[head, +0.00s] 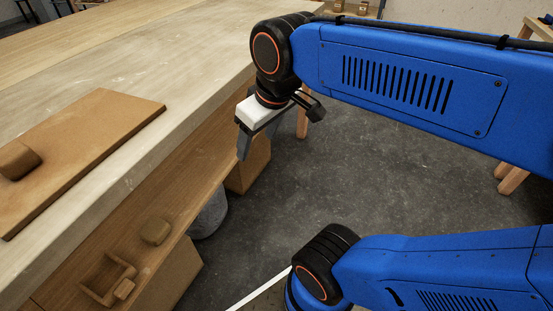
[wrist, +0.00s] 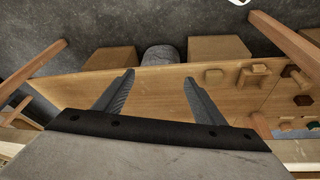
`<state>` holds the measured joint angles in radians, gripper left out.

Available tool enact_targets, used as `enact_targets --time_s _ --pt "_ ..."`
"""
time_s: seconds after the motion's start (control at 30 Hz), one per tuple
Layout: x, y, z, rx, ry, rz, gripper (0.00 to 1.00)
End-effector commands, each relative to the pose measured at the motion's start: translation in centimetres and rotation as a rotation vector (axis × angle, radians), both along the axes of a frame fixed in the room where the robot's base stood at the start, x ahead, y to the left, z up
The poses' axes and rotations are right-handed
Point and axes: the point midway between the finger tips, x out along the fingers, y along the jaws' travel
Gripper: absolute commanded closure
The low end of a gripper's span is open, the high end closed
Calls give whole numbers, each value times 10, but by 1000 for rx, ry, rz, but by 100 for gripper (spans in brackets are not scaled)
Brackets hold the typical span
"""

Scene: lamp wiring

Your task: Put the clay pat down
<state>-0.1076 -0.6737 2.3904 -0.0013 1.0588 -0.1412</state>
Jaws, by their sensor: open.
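A rounded tan lump (head: 156,230), which looks like the clay pat, lies on the lower wooden shelf (head: 75,272) in the head view. It seems to be the small block (wrist: 213,76) right of my fingers in the wrist view. A larger brown rounded block (head: 18,160) sits on a brown board (head: 95,135) on the bench top; I cannot tell for certain which one is the pat. My gripper (head: 243,148) hangs beside the bench edge, right of and above the shelf lump. Its jaws (wrist: 157,78) are apart in the wrist view, with nothing between them.
A small wooden frame (head: 92,294) lies on the shelf near the lump. The bench top (head: 140,60) has bare room beyond the board. Boxes (head: 250,165) and a grey bin (head: 211,214) stand below the bench. Grey floor (head: 330,190) is open to the right.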

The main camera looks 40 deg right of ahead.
Motion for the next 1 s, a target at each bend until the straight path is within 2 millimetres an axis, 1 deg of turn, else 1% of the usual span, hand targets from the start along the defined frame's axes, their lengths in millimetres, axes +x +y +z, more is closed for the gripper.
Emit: enact_targets --time_s 0.03,0.1,0.2,0.3,1.0 --pt "-11 -9 -14 13 -10 -63 36" --pt "-21 -17 -30 30 -24 -133 36" --pt "-31 -24 -45 47 -37 -202 36" --pt "-35 -27 -52 55 -45 -232 36" --pt "-35 -27 -53 57 -45 -236 36"
